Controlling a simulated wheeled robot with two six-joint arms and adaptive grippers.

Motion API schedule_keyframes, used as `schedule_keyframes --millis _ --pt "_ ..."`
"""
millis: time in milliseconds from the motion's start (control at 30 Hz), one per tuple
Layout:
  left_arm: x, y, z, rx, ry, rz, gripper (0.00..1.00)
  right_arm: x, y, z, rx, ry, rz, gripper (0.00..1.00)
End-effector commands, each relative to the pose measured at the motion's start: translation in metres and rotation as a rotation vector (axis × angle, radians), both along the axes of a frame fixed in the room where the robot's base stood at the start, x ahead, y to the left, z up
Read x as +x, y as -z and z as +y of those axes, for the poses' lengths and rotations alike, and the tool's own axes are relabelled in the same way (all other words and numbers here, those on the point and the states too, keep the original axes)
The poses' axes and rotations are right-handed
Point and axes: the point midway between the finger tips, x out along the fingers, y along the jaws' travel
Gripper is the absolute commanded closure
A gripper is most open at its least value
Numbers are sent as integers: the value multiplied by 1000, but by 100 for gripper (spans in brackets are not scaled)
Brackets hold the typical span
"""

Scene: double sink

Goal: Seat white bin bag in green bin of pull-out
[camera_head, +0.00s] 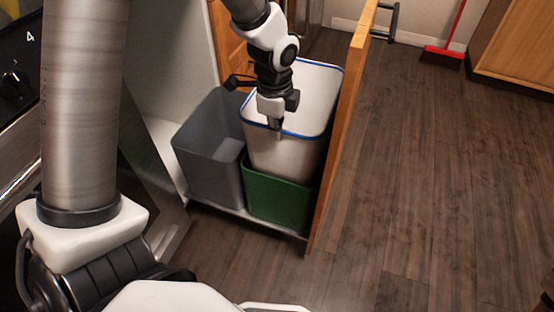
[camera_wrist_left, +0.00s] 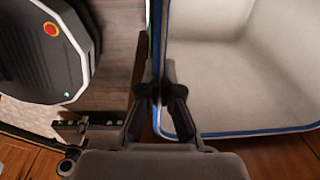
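The white bin bag (camera_head: 290,155) is an open, box-shaped liner with a blue rim. Its lower part is inside the green bin (camera_head: 275,200), and much of it stands above that bin's rim. My left gripper (camera_head: 275,124) is at the near edge of the bag's rim. In the left wrist view the fingers (camera_wrist_left: 160,100) stand close together on either side of the blue rim at a corner of the bag (camera_wrist_left: 240,85), and look shut on it. The bag's bottom is hidden inside the green bin. My right gripper is not in view.
A grey bin (camera_head: 208,165) stands left of the green bin in the pull-out. The wooden pull-out front (camera_head: 343,125) with a dark handle (camera_head: 392,20) stands close on the right. A red broom (camera_head: 445,53) is at the back. The floor to the right is clear.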

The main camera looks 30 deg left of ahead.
Motion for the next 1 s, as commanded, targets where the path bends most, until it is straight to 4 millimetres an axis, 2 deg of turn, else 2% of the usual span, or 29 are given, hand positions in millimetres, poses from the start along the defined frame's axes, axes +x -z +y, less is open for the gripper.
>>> schedule_keyframes --millis 33,333,567,733,1000 --pt "0 19 0 1 0 2 100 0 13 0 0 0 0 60" --pt "0 86 0 0 0 1 100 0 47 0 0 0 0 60" --pt "0 109 0 -1 -1 0 100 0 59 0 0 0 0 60" --pt "0 141 0 0 0 1 100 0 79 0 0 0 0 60" --pt "0 140 0 -1 -1 -1 100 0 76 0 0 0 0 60"
